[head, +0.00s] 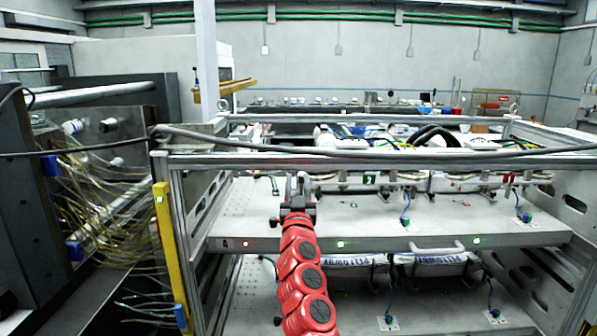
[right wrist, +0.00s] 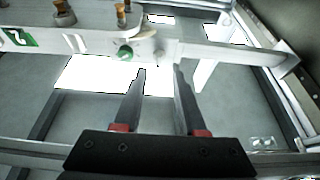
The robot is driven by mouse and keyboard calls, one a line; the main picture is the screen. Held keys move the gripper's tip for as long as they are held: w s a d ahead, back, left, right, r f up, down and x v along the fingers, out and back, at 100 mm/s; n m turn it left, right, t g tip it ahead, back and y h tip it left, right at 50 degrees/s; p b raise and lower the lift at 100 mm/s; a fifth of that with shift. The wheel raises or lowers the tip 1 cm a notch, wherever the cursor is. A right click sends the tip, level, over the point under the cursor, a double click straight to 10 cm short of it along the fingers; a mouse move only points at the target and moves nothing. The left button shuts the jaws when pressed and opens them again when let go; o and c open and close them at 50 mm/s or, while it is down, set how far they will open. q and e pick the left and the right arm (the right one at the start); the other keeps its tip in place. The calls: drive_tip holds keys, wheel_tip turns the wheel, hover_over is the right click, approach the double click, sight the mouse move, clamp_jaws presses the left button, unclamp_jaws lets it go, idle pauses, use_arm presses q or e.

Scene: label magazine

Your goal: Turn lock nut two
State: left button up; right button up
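My right gripper (head: 299,187) is at the upper shelf of the rack in the head view, at the end of the red arm. In the right wrist view the two dark fingers of my right gripper (right wrist: 160,72) are apart with nothing between them. A small green knob (right wrist: 125,53), perhaps a lock nut, sits on a pale bar just beyond and left of the fingertips. I see no contact with it. A green label (right wrist: 18,37) is on the bar at left; a green label reading 2 (head: 369,179) shows in the head view. My left gripper is not in view.
A metal frame rail (head: 390,158) runs across the front above the shelf (head: 430,232). A red label (head: 510,178) is at right. White packs with lettering (head: 435,262) lie below. A yellow post (head: 168,245) stands at left.

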drive_tip(key=b+x, duration=0.2)
drive_tip(key=x, duration=0.3)
drive_tip(key=shift+d, duration=0.15)
clamp_jaws()
idle(0.4)
